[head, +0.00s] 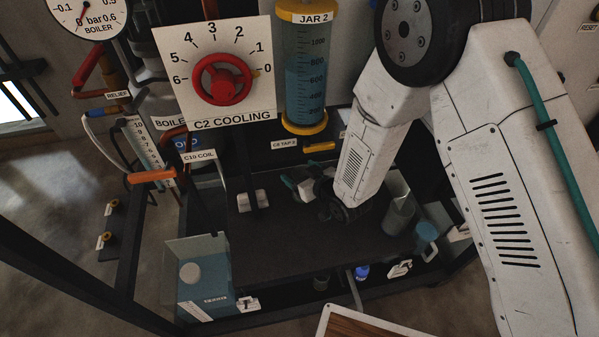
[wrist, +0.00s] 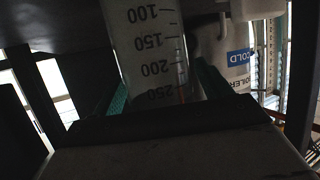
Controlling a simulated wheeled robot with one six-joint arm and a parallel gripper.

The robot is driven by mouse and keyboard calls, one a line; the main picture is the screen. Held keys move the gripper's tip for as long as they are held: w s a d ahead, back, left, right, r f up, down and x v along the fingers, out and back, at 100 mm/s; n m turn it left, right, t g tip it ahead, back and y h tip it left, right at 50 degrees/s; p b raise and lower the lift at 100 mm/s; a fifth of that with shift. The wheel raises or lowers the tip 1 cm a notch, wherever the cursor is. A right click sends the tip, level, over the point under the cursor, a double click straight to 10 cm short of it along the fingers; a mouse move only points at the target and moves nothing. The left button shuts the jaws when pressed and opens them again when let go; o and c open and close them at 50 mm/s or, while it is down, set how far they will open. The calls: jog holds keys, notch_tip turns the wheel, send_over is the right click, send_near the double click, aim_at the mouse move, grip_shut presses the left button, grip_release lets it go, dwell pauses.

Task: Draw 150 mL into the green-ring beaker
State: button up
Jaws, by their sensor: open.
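My gripper (head: 298,186) is low over the dark bench (head: 275,237) in the head view, its teal fingers pointing left. In the wrist view my gripper (wrist: 162,88) has its green-edged fingers apart, with a clear graduated beaker (wrist: 143,40) standing between or just beyond them; contact cannot be told. Its marks run from 100 to 250. No green ring shows on it, and no liquid can be made out. In the head view another clear vessel (head: 399,213) stands right of my gripper. A yellow tap lever (head: 320,147) is behind my gripper, by a tap label (head: 285,144).
Jar 2 (head: 305,70) holds blue liquid above the bench. The red C2 cooling wheel (head: 222,80) is to its left. A blue-topped container (head: 426,236) is at right. The bench's front middle is clear.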

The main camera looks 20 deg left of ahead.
jog(key=v, duration=1.1)
jog(key=shift+s+d, duration=0.2)
